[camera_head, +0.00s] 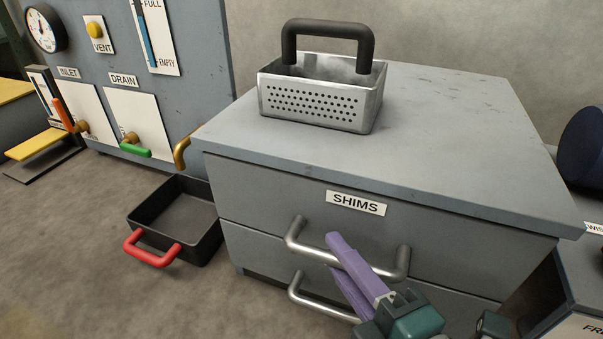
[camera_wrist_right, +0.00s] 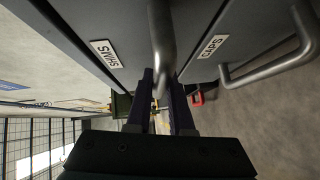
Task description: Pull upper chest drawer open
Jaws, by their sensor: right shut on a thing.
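The grey chest (camera_head: 460,140) has an upper drawer (camera_head: 270,205) labelled SHIMS, with a silver bar handle (camera_head: 306,252). The drawer front looks closed, roughly in line with the lower drawer front. My right gripper (camera_head: 336,256) has purple fingers and reaches in from the lower right. It is shut on the upper handle, and its fingers cover part of the bar. In the right wrist view the handle (camera_wrist_right: 162,45) runs down between the two fingertips. My left gripper is not in view.
The lower drawer's handle (camera_head: 308,298) sits just below; its CAPS label (camera_wrist_right: 212,46) shows in the wrist view. A perforated metal basket (camera_head: 318,100) stands on the chest top. A black tray (camera_head: 200,215) with a red handle lies on the floor at left, beside a valve panel (camera_head: 190,60).

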